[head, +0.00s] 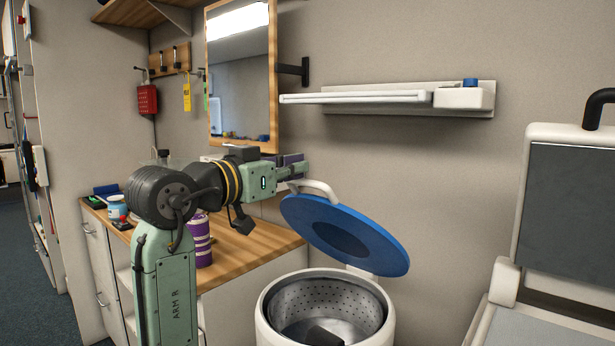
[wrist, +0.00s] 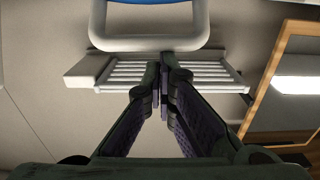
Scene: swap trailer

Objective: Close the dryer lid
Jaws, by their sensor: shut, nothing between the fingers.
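The dryer is a white round tub (head: 275,310) with a perforated metal drum at the bottom of the head view. Its blue lid (head: 345,235) is open, tilted up above the drum. A white loop handle (head: 318,188) sticks out from the lid's upper left edge. It also shows as a white handle (wrist: 150,44) in the wrist view, with a strip of the blue lid (wrist: 150,3) above it. My gripper (head: 300,168) is close to the handle, in the wrist view just below its bar (wrist: 162,80). The fingers are shut and empty. I cannot tell whether they touch the handle.
A wall rack (head: 355,97) hangs above the lid. A wooden counter (head: 240,250) with a purple striped container (head: 200,240) stands left of the dryer, below my arm. A framed mirror (head: 241,75) is on the wall behind. A pale chair-like unit (head: 505,275) stands at right.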

